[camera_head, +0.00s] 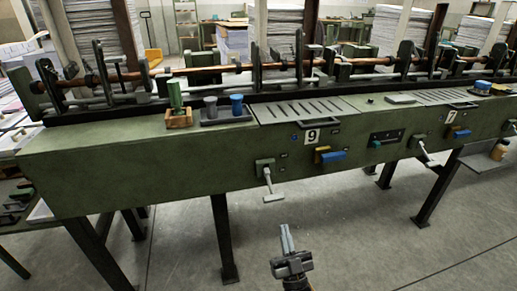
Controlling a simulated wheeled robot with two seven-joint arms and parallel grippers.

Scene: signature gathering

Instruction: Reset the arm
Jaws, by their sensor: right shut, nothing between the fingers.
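My right gripper (287,240) shows at the bottom centre of the head view, in front of the long green machine (130,165). Its fingers are together with nothing between them, and they point up and away from me. It is over the open floor, apart from the machine and below a grey lever handle (269,183) on the machine's front. My left gripper is not in the view.
The machine's front carries another lever (427,155), a blue handle (333,157) and number plates. A wooden tray (179,121) with a green cylinder and a blue cup (237,105) stand on top. Dark legs (224,240) reach the grey floor (400,255), which is clear at lower right.

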